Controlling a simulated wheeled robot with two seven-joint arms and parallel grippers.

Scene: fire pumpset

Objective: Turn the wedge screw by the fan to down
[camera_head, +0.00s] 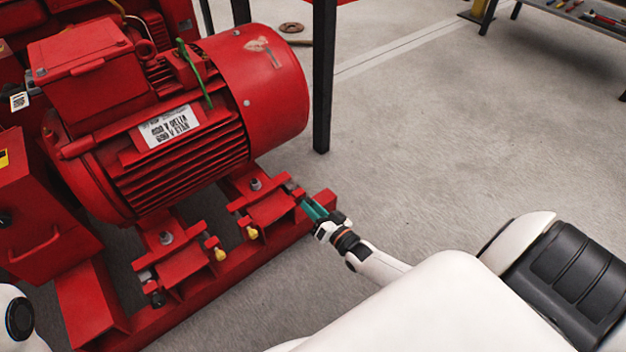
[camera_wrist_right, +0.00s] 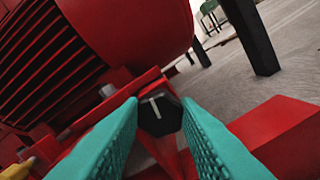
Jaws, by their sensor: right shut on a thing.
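The wedge screw by the fan (camera_wrist_right: 160,116) shows in the right wrist view as a dark faceted head. A pale T-like mark on its face has its stem slanting down and slightly right. My right gripper (camera_head: 308,206), with teal fingers, is shut on this head, one finger on each side. In the head view the screw is mostly hidden by the fingers, at the end of the red wedge block (camera_head: 270,208) under the rounded fan end (camera_head: 278,85) of the red motor. My left gripper is not in view.
A second wedge block (camera_head: 183,266) with a dark screw (camera_head: 155,294) sits nearer on the red base rail (camera_head: 215,288). Yellow-tipped bolts stick out beside both blocks. A black post (camera_head: 324,80) stands behind.

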